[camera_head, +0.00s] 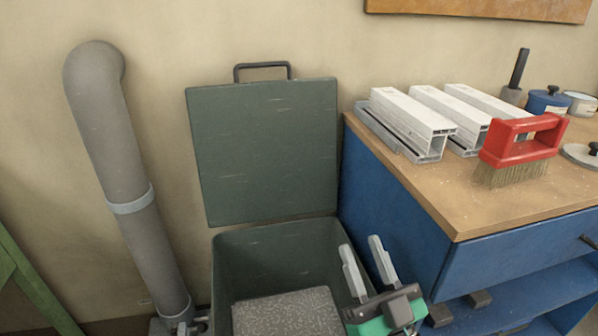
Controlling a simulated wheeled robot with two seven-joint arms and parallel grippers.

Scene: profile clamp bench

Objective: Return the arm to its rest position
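One gripper shows in the head view, right of centre at the bottom; I take it to be my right gripper (361,244). It has a dark and green body and two grey fingers pointing up. Its fingers stand apart with nothing between them, so it is open and empty. It is in front of the right side of an open dark green bin (228,262) and beside the blue bench. The rest of its arm is below the picture. My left gripper is not in the picture.
The bin's lid (265,150) stands raised against the wall; a grey speckled block (287,314) lies inside. The blue bench (400,220) carries white profiles (412,115), a red-handled brush (522,140) and a blue pot (548,102). A grey pipe (120,165) stands at left.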

